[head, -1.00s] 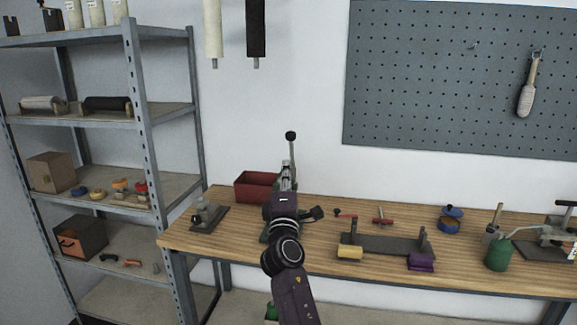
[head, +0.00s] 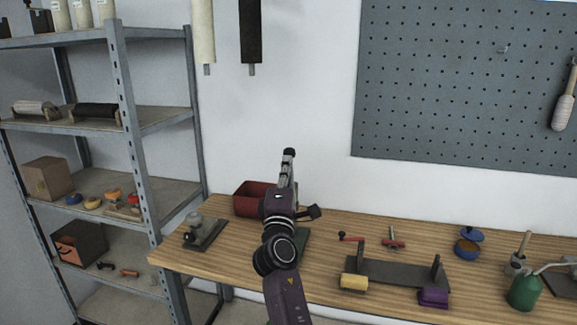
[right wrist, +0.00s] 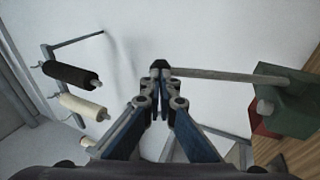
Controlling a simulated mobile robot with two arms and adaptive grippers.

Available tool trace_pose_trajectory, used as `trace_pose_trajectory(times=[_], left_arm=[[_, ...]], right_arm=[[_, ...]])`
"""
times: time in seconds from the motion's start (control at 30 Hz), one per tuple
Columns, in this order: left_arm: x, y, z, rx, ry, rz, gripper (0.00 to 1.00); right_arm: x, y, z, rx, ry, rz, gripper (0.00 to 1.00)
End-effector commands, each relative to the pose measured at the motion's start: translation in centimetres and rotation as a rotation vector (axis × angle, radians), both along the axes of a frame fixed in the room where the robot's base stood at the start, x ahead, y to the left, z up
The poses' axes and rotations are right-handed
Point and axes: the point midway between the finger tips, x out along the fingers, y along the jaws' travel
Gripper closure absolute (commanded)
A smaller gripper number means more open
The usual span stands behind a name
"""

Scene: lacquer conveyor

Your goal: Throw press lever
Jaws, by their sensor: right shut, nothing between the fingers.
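The press lever is a thin grey rod (right wrist: 215,75) with a black knob (right wrist: 159,65). In the right wrist view the rod runs from the knob, right in front of my fingertips, to the green press body (right wrist: 285,105) at right. In the head view the knob (head: 289,152) shows just above my right gripper (head: 287,168), which hides most of the rod and press. A little green base (head: 303,238) shows beside my arm. My right gripper also shows in the right wrist view (right wrist: 160,82), shut and empty, at the knob; contact is unclear. My left gripper is not in view.
A red bin (head: 248,198) stands behind the press on the wooden bench. A small grey fixture (head: 205,233) is to its left. A dark stand (head: 395,271) with yellow and purple blocks is to the right. Metal shelving (head: 128,130) stands at far left.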

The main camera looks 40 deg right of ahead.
Motion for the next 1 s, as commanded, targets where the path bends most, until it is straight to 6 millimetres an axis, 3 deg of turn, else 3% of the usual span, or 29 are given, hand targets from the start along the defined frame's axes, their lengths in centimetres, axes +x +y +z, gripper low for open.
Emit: trace_pose_trajectory(times=[0.17,0.37,0.43,0.73,0.83,1.0], left_arm=[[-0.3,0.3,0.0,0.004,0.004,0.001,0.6],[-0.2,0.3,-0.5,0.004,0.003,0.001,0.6],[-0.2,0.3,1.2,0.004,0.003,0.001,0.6],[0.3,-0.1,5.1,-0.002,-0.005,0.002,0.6],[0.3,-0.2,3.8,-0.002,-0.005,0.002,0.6],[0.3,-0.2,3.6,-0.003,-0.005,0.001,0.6]], right_arm=[[0.1,-0.2,0.2,-0.001,-0.001,0.0,1.0],[2.4,-3.0,1.8,-0.005,-0.004,-0.003,1.0],[3.4,-4.1,3.3,0.011,0.01,-0.003,1.0],[5.1,-6.1,3.7,0.085,0.072,-0.002,1.0],[6.0,-7.1,3.1,0.089,0.074,-0.002,1.0],[6.5,-7.7,3.0,0.092,0.078,-0.002,1.0]])
